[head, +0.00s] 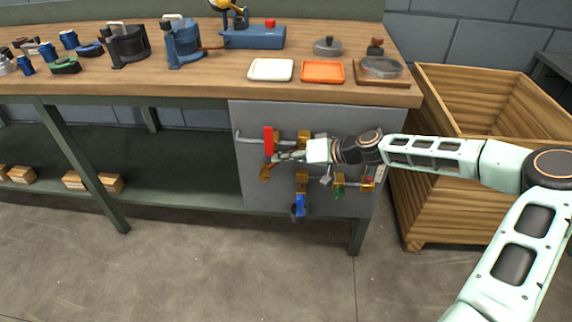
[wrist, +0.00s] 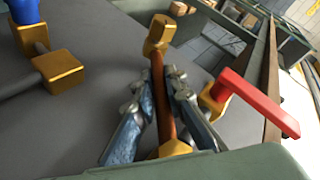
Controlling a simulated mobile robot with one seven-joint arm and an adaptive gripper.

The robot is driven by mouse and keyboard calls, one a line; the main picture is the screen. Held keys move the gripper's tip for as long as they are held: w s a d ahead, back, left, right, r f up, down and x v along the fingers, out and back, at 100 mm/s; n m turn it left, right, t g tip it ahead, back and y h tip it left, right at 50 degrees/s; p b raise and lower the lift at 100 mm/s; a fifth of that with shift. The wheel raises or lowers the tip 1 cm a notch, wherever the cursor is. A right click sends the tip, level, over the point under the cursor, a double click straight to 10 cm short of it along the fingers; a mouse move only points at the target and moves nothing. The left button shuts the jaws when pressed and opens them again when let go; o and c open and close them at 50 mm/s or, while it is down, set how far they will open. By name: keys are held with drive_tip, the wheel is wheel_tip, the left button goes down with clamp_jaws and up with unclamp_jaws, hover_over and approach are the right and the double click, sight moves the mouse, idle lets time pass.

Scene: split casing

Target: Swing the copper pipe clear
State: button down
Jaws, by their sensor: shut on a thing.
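The copper pipe (wrist: 163,112) shows in the wrist view between my two fingers, with a brass fitting (wrist: 160,33) at its far end and another brass piece (wrist: 174,149) at its near end. My gripper (wrist: 161,78) is shut on the pipe, one finger on each side. In the head view my gripper (head: 282,157) is at the grey panel (head: 262,120) under the bench, just right of a red lever handle (head: 268,140). The pipe itself is largely hidden there by my gripper. The red lever (wrist: 258,102) is right of my fingers in the wrist view, apart from them.
Brass valves with blue (head: 299,207) and green (head: 339,192) handles sit low on the panel. A wooden crate (head: 455,195) stands right of the bench. The bench top (head: 215,85) holds trays and tools. The floor in front is clear.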

drive_tip(key=shift+a+r+y, duration=0.2)
drive_tip(key=shift+r+y, duration=0.05)
drive_tip(key=shift+y, duration=0.05)
idle(0.4)
drive_tip(key=c, duration=2)
unclamp_jaws()
drive_tip(key=shift+o, duration=0.2)
drive_tip(key=v, duration=1.2)
drive_tip(key=shift+s+a, duration=0.1)
